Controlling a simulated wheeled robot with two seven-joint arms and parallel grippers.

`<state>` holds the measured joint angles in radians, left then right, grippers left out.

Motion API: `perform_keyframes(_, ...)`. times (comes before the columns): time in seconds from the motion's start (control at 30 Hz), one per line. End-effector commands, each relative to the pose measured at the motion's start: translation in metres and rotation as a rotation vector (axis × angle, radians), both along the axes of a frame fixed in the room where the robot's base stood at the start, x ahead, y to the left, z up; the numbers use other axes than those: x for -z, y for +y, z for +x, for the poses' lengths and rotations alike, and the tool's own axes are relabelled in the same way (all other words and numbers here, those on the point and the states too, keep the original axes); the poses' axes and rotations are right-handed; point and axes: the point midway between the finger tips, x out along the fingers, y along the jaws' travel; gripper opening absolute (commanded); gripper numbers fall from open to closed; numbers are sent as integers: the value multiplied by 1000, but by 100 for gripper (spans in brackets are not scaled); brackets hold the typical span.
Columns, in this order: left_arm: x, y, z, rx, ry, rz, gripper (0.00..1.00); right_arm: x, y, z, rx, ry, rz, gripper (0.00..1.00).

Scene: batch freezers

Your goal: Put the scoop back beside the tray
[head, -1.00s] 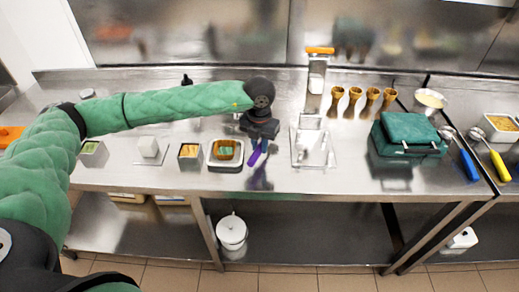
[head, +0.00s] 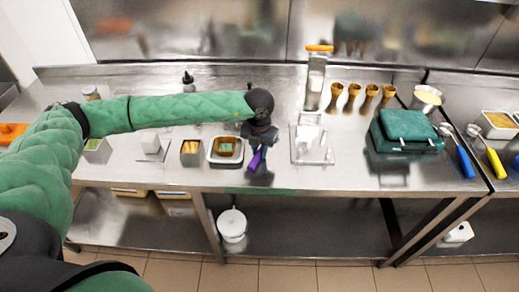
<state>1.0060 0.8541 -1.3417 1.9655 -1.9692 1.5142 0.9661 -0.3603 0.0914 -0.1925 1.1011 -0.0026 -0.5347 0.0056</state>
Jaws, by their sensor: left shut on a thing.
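A scoop with a purple handle (head: 255,160) hangs at my left gripper (head: 258,140), which is shut on it above the steel counter. Its head is hidden by the gripper. I cannot tell whether the scoop touches the counter. My right gripper is not in view.
Cones (head: 353,97) in a row, a green case (head: 407,132) and scoops with blue (head: 465,162) and yellow handles (head: 495,162) are to the right. Counter is bare before the clear tray.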

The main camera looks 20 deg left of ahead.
Motion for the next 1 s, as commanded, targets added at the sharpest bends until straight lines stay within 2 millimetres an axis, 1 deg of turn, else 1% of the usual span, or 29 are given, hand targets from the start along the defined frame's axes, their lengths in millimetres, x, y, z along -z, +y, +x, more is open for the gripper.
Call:
perform_keyframes(0.17, 2, 0, 0, 0, 0, 0, 0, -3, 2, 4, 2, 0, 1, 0)
perform_keyframes(0.2, 2, 0, 0, 0, 0, 0, 26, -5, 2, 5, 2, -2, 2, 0)
perform_keyframes(0.27, 2, 0, 0, 0, 0, 0, 37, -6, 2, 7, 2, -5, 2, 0)
perform_keyframes(0.3, 2, 0, 0, 0, 0, 0, 42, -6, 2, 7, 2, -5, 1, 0)
perform_keyframes(0.77, -2, 0, 0, 0, 0, 0, 42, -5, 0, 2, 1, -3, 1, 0)
perform_keyframes(0.8, -2, 0, 0, 0, 0, 0, 42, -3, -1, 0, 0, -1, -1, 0)
perform_keyframes(0.83, -2, 0, 0, 0, -1, 0, 42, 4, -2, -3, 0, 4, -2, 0)
perform_keyframes(0.9, -5, 0, 0, 0, -1, -1, 42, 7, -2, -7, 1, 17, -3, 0)
perform_keyframes(0.97, -9, 0, 1, 0, -1, -1, 42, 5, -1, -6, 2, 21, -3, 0)
perform_keyframes(1.0, -12, 0, 1, 0, -2, -1, 42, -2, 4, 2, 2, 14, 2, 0)
